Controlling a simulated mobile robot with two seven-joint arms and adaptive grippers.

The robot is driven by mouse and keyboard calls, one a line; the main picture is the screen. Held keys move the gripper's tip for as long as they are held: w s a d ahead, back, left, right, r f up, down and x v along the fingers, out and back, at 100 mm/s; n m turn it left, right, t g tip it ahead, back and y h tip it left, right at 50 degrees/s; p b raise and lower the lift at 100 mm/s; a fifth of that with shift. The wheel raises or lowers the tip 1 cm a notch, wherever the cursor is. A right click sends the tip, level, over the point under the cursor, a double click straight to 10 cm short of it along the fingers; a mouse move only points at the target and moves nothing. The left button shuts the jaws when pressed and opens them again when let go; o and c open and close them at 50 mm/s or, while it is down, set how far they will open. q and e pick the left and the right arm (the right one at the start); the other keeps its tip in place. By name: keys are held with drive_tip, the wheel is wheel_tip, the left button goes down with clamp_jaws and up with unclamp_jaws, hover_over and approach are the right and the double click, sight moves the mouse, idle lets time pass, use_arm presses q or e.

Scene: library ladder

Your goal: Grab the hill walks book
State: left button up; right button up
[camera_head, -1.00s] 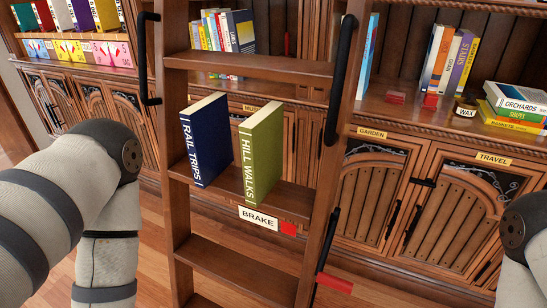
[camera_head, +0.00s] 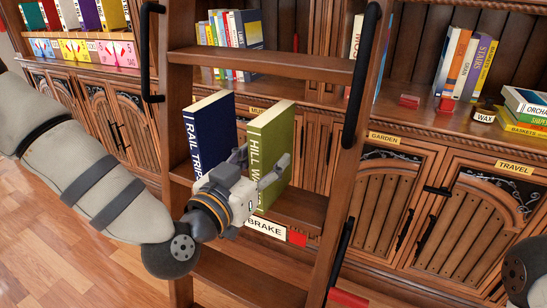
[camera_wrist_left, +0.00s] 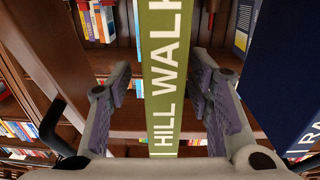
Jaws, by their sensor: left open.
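The green hill walks book (camera_head: 275,140) stands upright on a ladder step, its spine facing me. The dark blue rail trips book (camera_head: 211,120) stands upright to its left, with a gap between them. My left gripper (camera_head: 258,168) is in front of the hill walks book and covers part of its spine. In the left wrist view the green spine (camera_wrist_left: 163,75) runs between the two open fingers (camera_wrist_left: 165,105), one on each side, with space visible between fingers and spine. The blue book (camera_wrist_left: 280,80) shows at the right there. My right gripper is not in view.
The wooden ladder step (camera_head: 300,209) holds both books. A brake label (camera_head: 265,226) with a red piece (camera_head: 297,239) is below them. Black ladder handrails (camera_head: 361,75) stand at the sides. Shelves with books (camera_head: 465,65) and cabinets are behind.

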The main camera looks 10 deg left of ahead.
use_arm(q)
drive_tip(key=x, duration=0.4)
drive_tip(key=shift+w+a, duration=0.1)
drive_tip(key=shift+w, duration=0.05)
clamp_jaws()
drive_tip(key=shift+r, duration=0.1)
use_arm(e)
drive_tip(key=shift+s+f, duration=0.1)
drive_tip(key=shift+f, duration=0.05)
use_arm(q)
drive_tip(key=shift+r, duration=0.15)
